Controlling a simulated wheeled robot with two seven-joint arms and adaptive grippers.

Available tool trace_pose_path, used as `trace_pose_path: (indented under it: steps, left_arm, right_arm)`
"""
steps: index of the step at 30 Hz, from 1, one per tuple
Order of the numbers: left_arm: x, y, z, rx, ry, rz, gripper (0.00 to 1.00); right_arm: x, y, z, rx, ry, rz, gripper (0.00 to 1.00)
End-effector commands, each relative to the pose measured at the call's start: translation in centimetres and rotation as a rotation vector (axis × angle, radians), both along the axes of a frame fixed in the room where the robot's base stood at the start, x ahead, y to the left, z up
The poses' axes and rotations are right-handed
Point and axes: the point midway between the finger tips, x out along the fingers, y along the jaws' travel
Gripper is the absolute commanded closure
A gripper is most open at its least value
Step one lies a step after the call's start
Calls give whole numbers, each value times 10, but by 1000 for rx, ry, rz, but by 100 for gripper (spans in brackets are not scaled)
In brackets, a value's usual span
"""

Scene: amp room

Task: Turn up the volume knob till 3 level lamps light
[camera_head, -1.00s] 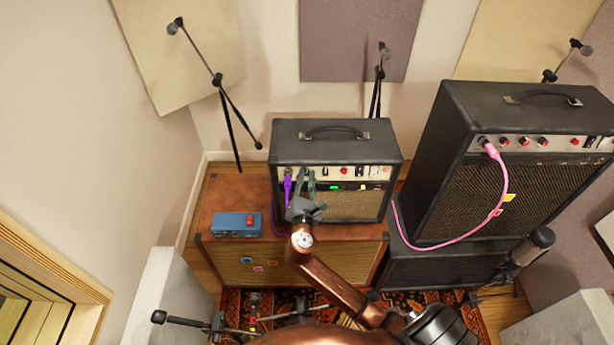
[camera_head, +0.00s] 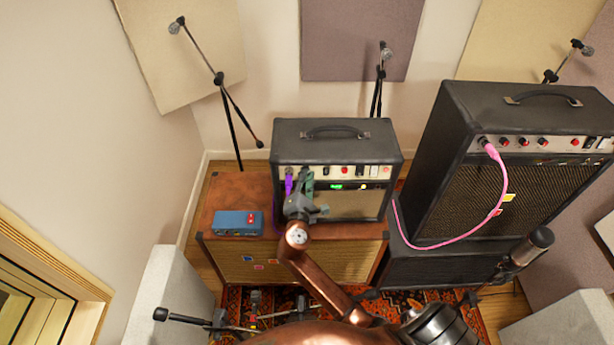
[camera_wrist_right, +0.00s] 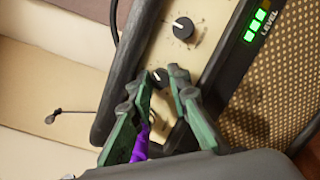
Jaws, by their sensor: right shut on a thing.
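The small black amp (camera_head: 335,150) stands on a brown cabinet, its cream control panel facing me. My right gripper (camera_head: 303,180) is at the left part of that panel, beside the purple plug. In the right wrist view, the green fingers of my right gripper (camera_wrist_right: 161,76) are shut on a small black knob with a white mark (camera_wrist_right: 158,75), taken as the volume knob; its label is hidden. Three green level lamps (camera_wrist_right: 256,24) are lit beside the word LEVEL. The lit level display (camera_head: 336,186) also shows green in the head view. My left gripper is not in view.
A purple cable (camera_head: 289,180) is plugged in just left of my fingers. Another black knob (camera_wrist_right: 183,27) sits farther along the panel. A blue pedal (camera_head: 238,223) lies on the cabinet (camera_head: 222,191). A larger amp (camera_head: 525,150) with a pink cable stands at right.

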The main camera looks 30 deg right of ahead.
Motion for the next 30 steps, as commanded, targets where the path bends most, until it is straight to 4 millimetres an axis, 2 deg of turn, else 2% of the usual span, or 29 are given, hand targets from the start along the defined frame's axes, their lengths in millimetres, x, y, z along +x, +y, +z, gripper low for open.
trace_pose_path:
  steps: [5, 6, 13, 23, 30]
  left_arm:
    - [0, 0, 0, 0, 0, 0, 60]
    - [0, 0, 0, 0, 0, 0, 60]
    - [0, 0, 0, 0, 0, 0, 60]
    - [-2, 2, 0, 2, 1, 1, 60]
    - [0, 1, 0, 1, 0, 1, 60]
  right_arm:
    - [0, 0, -1, 0, 2, 0, 100]
    - [0, 0, -1, 0, 2, 0, 81]
    - [0, 0, 0, 0, 1, 1, 66]
    - [-1, 1, 1, -2, -1, 1, 66]
    - [-21, 18, 1, 1, 1, 0, 66]
